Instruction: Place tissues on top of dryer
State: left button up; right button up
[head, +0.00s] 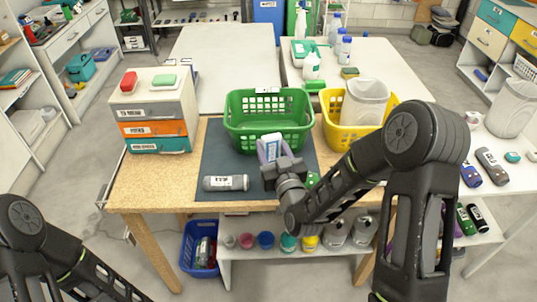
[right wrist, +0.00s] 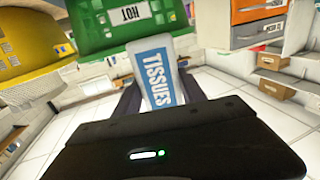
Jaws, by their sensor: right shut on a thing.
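A pack labelled TISSUES (right wrist: 158,75), pale with a blue label, is held between the fingers of my right gripper (head: 276,170). In the head view the tissues (head: 271,147) stand above the dark mat, in front of the green basket. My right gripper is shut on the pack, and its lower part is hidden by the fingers. I cannot make out a dryer. A small drawer unit (head: 155,111) with grey, orange and teal drawers stands on the table's left side. My left arm shows at the lower left, but its gripper is out of view.
The green basket (head: 268,119) stands behind the tissues, with a yellow basket (head: 345,137) at its right. A grey cylinder (head: 226,183) lies on the mat (head: 216,150). Red (head: 128,82) and green (head: 165,80) items lie on the drawer unit's top, with bare space around them.

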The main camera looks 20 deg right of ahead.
pick_arm(q)
jog(key=shift+o, duration=0.8)
jog(key=shift+f, duration=0.25)
pick_arm(e)
jog(key=shift+d+f, duration=0.1)
pick_arm(q)
jog(key=o, duration=0.5)
notch_tip(320, 180, down, 11)
jog(key=b, duration=1.2)
jog(key=shift+w+f, duration=0.1)
jog(key=shift+f, duration=0.05)
jog(key=f+b, duration=1)
jog(key=shift+w+f+b, duration=0.2)
jog(key=shift+f+b, duration=0.05)
jog(key=shift+b, duration=0.1)
pick_arm(e)
jog(key=d+h, duration=0.1)
jog(key=d, duration=0.7)
jog(key=w+d+f+m+h, duration=0.1)
jog(key=d, duration=0.6)
jog(key=d+m+h, duration=0.1)
jog(key=d, duration=0.7)
jog(key=shift+w+d+f, duration=0.3)
